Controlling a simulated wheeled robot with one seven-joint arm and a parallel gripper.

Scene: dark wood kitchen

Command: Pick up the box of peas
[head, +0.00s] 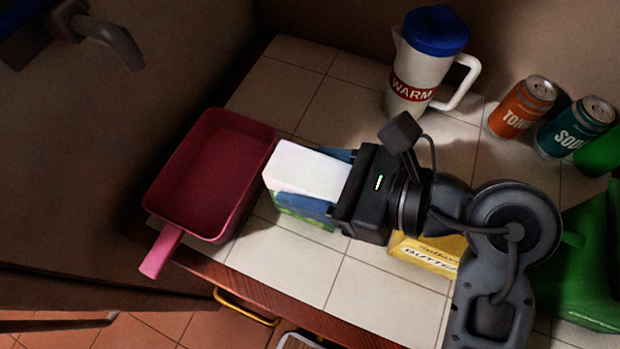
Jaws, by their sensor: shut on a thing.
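A box with a plain white top and a partly green side (303,171) stands on the tiled counter in the head view; I take it for the box of peas, though no label can be read. My gripper (322,180) comes from the right and is shut on this box, with one blue finger at its far side and one across its near side. The right end of the box is hidden by my gripper. I cannot tell whether its base touches the counter.
A pink pan (205,180) is just left of the box, its handle over the counter edge. A yellow butter box (425,254) lies partly under my arm. A white jug with blue lid (411,75), orange can (522,107), teal can (575,128) and green container (585,265) stand around.

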